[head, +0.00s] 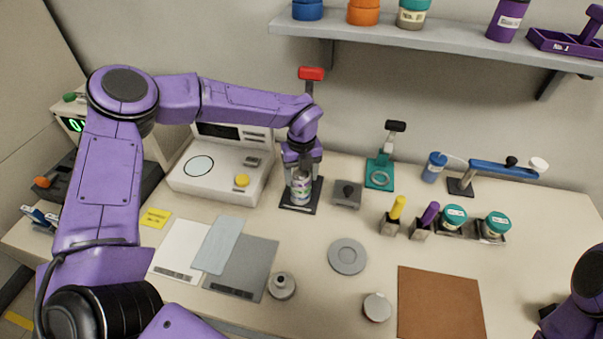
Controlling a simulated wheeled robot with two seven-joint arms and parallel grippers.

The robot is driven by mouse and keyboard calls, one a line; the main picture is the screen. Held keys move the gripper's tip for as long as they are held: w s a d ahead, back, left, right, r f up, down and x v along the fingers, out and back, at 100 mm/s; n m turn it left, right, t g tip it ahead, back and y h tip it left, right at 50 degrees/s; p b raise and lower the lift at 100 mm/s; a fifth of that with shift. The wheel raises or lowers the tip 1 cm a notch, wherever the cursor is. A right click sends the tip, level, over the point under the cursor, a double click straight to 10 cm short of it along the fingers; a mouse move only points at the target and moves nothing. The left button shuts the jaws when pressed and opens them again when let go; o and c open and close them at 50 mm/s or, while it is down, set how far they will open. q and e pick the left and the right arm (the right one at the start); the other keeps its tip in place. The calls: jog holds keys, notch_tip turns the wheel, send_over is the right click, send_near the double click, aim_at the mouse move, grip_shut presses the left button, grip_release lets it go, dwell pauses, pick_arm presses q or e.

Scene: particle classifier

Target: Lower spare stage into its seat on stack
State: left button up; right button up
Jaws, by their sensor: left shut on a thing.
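My left gripper (302,166) points down over the stack (300,190) and is shut on the spare stage, which its fingers mostly hide. The stack is a short, pale, metallic cylinder with coloured bands, upright on a black base plate (312,207). A post with a red top (311,73) rises behind the gripper. The held stage appears in line with the top of the stack; whether they touch cannot be told. Only a purple part of my right arm shows at the right edge.
A white instrument with a yellow knob (242,180) stands left of the stack. A grey block with a black knob (346,194) is close on its right, and a teal stand (380,173) beyond. A grey disc (347,256) and brown mat (440,302) lie in front.

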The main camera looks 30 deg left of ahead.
pick_arm(q)
jog(key=o, duration=1.2)
notch_tip(320, 180, up, 11)
jog(key=shift+f+b, duration=0.2)
jog(key=shift+b, duration=1)
